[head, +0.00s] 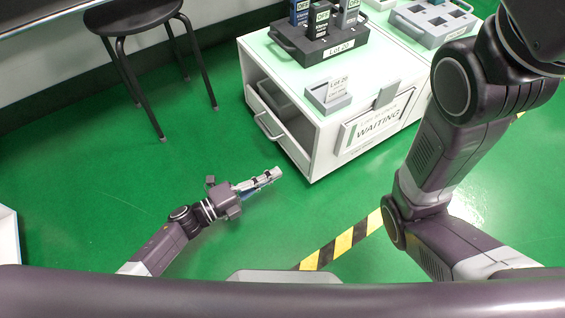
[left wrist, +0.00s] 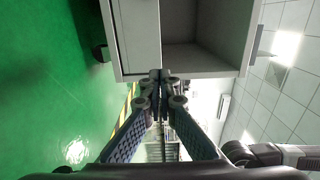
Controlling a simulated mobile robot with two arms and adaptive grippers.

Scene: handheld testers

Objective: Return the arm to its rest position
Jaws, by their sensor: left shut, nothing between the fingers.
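My left gripper (head: 262,180) is low over the green floor in the head view, left of the white cabinet and apart from it. Its fingers are shut with nothing between them. In the left wrist view the closed fingertips (left wrist: 161,78) meet in the middle, with the cabinet (left wrist: 180,70) beyond them. My right arm (head: 440,150) fills the right side of the head view, and its gripper is out of the picture.
The white cabinet (head: 322,160) has an open drawer (head: 268,128) and a WAITING sign (head: 378,122). On top are a dark tray (head: 318,50) with several testers, a card holder (head: 328,100) and a grey tray (head: 432,35). A black stool (head: 130,15) stands at the upper left. Green floor is clear between.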

